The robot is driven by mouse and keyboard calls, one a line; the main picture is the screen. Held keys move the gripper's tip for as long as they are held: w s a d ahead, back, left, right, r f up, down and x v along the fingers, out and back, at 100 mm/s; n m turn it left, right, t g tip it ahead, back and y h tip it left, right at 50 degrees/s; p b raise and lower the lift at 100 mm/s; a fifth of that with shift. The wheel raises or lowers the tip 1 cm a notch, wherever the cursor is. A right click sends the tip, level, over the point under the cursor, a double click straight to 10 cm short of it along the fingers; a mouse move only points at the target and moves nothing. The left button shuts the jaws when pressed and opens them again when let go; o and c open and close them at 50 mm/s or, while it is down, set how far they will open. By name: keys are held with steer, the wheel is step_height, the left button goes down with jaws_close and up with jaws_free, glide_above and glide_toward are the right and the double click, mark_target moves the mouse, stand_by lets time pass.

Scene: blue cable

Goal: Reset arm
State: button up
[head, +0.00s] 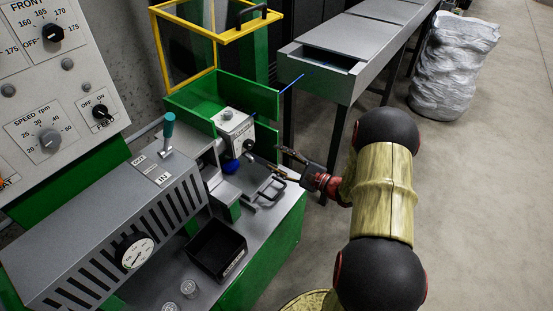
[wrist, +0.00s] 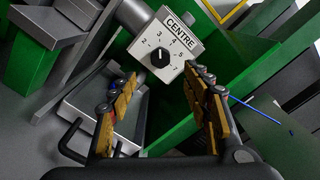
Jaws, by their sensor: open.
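My gripper (head: 270,158) is in front of the green and grey machine, at the end of my yellow arm. In the wrist view my gripper (wrist: 160,78) has its two fingers spread wide apart, with nothing between them. Beyond the fingers is a white box marked CENTRE (wrist: 165,48) with a black dial. A thin blue cable (head: 291,84) shows near the green panel and the grey table. The cable (wrist: 252,108) also shows in the wrist view, right of the right finger and apart from it. Parts of the cable are hidden.
A black bin (head: 217,250) and small glass jars (head: 189,288) stand on the machine's lower shelf. The floor at right is clear.

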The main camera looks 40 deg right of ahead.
stand_by(0.3)
steer(key=s+a+f+n+g+y, duration=0.25)
steer(key=s+a+f+g, duration=0.35)
steer(key=a, duration=0.3)
steer(key=s+a+r+n+g, duration=0.3)
steer(key=s+a+n+g, duration=0.1)
steer(key=s, duration=0.2)
steer(key=s+a+r+n+g, duration=0.3)
steer(key=s+a+n+g, duration=0.15)
steer(key=s, duration=0.25)
steer(key=s+r+n+g+h+p, duration=0.1)
steer(key=s+r+n+h+p, duration=0.1)
steer(key=s+r+n+h, duration=0.6)
steer(key=a+r+n+t, duration=0.2)
steer(key=a+r, duration=0.1)
steer(key=r, duration=0.4)
steer(key=a+r+n+t+p, duration=0.1)
steer(key=a+r+n+t, duration=0.1)
steer(key=r, duration=0.6)
steer(key=shift+a+h, duration=0.35)
steer(key=shift+a, duration=0.05)
